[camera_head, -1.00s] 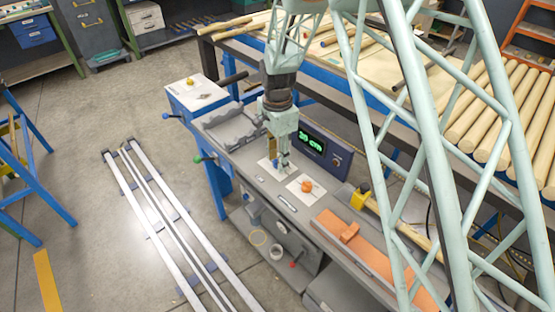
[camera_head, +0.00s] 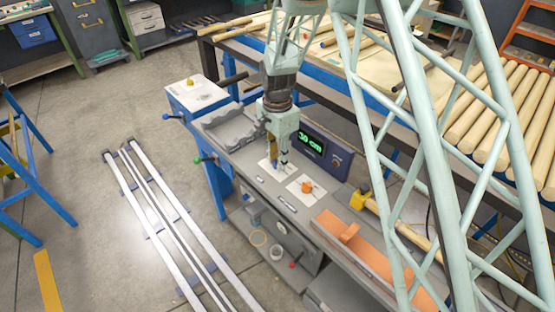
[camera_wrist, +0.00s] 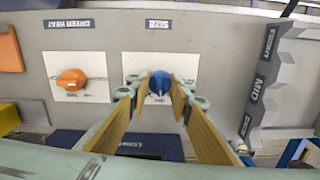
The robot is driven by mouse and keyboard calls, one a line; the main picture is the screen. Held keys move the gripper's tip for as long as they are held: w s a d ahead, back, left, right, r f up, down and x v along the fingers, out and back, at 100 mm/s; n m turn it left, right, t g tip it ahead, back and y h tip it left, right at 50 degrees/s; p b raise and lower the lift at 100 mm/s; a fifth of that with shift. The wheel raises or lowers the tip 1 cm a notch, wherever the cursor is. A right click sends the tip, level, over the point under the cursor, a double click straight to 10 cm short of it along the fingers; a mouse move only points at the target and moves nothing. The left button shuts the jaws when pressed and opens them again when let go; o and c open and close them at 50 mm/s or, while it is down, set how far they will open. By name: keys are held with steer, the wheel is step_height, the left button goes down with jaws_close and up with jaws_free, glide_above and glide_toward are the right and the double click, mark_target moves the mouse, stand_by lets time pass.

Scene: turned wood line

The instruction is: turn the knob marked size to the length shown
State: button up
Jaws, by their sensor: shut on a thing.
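The blue size knob (camera_wrist: 159,82) sits on a white plate under the label SIZE in the wrist view. My gripper (camera_wrist: 159,96) is shut on it, one yellow-padded finger on each side. In the head view my gripper (camera_head: 277,166) points down at the plate, and its fingers mostly hide the knob. The display (camera_head: 312,144) behind it shows green digits that read 30 cm.
An orange knob (camera_wrist: 71,80) on its own white plate is left of the size knob, under a heat label. A grey stepped block (camera_wrist: 280,75) marked MID stands to the right. An orange strip (camera_head: 365,258) lies farther along the bench.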

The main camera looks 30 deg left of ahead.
steer(key=n+p, duration=0.1)
steer(key=n, duration=0.9)
steer(key=shift+p, duration=0.35)
steer(key=n, duration=0.6)
steer(key=shift+n, duration=0.3)
steer(key=o, duration=0.9)
steer(key=shift+r, duration=0.15)
steer(key=shift+r, duration=5.8)
